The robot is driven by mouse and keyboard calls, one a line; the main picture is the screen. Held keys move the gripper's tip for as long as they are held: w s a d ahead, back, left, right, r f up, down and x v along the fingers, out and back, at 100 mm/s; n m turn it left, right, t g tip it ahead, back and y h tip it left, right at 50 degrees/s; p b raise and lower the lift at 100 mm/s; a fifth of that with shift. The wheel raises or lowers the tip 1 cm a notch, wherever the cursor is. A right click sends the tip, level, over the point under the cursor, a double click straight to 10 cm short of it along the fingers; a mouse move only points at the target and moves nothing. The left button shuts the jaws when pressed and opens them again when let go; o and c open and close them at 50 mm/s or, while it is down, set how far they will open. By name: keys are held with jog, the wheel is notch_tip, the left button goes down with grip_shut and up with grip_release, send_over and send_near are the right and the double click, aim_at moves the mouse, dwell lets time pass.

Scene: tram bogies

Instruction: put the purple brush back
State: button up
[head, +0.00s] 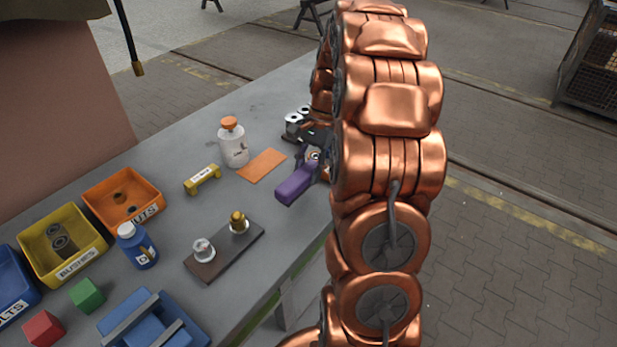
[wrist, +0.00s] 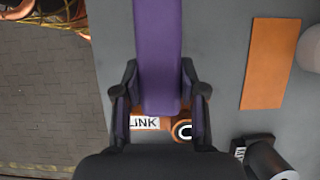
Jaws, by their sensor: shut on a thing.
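The purple brush (head: 296,184) is in my gripper (head: 313,160), over the grey workbench near its right edge. In the wrist view the brush (wrist: 158,50) lies between the two black fingers of my gripper (wrist: 158,88), which are shut on its sides. Its far end runs out of the top of that view. My arm hides part of the gripper in the head view. A flat orange rectangle (head: 262,165) lies bare on the bench to the left of the brush; it shows at the right in the wrist view (wrist: 270,63).
An orange part labelled LINK (wrist: 145,123) shows below the brush. A white bottle (head: 233,148), yellow labelled block (head: 202,179) and dark board with two knobs (head: 222,256) stand nearby. Bins (head: 98,237), a blue bottle (head: 137,248) and cubes (head: 87,295) fill the left.

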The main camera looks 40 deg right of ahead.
aim_at(308, 181)
jog(key=shift+f+p, duration=0.65)
jog(key=shift+f, duration=1.05)
jog(key=o, duration=1.2)
jog(key=shift+f, duration=0.15)
jog(key=b+v, duration=0.3)
jog(key=v, duration=0.9)
